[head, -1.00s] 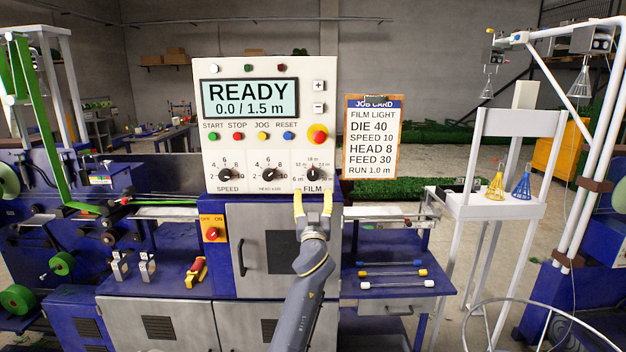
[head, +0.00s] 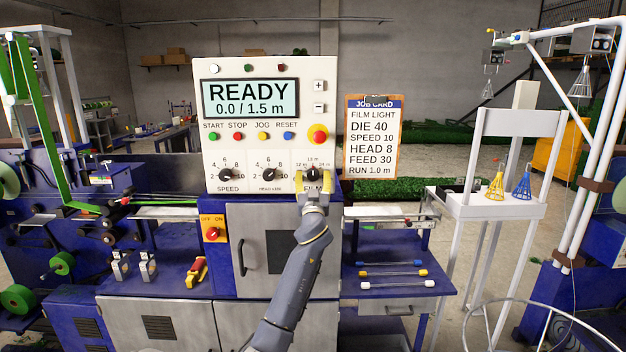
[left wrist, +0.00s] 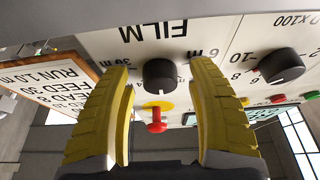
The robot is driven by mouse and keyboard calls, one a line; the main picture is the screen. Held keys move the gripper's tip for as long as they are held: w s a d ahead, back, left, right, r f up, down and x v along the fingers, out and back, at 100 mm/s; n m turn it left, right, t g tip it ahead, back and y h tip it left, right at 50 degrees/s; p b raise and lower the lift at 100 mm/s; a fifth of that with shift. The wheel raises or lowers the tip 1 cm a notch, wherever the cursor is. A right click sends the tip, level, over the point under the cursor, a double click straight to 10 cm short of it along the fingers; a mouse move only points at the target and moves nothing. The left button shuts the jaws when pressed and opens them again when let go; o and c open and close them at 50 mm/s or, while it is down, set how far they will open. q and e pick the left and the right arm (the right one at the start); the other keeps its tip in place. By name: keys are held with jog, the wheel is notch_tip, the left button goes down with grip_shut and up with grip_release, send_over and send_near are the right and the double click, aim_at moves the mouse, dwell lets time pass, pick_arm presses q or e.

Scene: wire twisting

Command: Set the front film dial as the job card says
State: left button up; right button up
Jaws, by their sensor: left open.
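The black film dial (head: 313,174) is at the lower right of the white control panel, above the FILM label. My left gripper (head: 314,181) is at the dial with its yellow fingers open on either side. In the left wrist view the film dial (left wrist: 159,75) sits between the spread fingers of my left gripper (left wrist: 155,85), and a gap shows on both sides. The panel is upside down there. The job card (head: 371,138) reads FILM LIGHT, DIE 40, SPEED 10, HEAD 8, FEED 30, RUN 1.0 m. My right gripper is in neither view.
The head dial (head: 269,175) and speed dial (head: 225,175) are left of the film dial. A red mushroom button (head: 317,134) on a yellow ring is just above it. The display (head: 249,98) reads READY, 0.0 / 1.5 m. Coloured buttons line the panel.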

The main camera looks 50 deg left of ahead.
pick_arm(q)
grip_shut()
dwell(0.3)
jog(key=shift+m, duration=0.4)
jog(key=m+t+h, duration=0.1)
jog(key=m, duration=0.2)
jog(key=m+t+h, duration=0.1)
jog(key=m, duration=0.1)
jog(key=shift+s+a+m+h, duration=0.1)
jog(key=shift+s+m+h, duration=0.05)
jog(key=shift+m+h, duration=0.25)
jog(key=m+h, duration=0.1)
jog(key=m, duration=0.2)
jog(key=m+h, duration=0.2)
jog(key=m, duration=0.2)
jog(key=shift+s+r+t, duration=0.1)
jog(key=shift+r+t, duration=0.05)
jog(key=shift+t, duration=0.25)
jog(key=m+h, duration=0.1)
jog(key=m, duration=0.2)
jog(key=m+h, duration=0.1)
jog(key=m, duration=0.2)
jog(key=shift+a+r+g+h, duration=0.1)
jog(key=shift+r+g+h, duration=0.05)
jog(key=shift+g+h, duration=0.15)
jog(key=shift+r+m+g+h, duration=0.1)
jog(key=shift+m+g+h, duration=0.45)
jog(key=shift+m, duration=1.65)
jog(key=shift+g, duration=0.25)
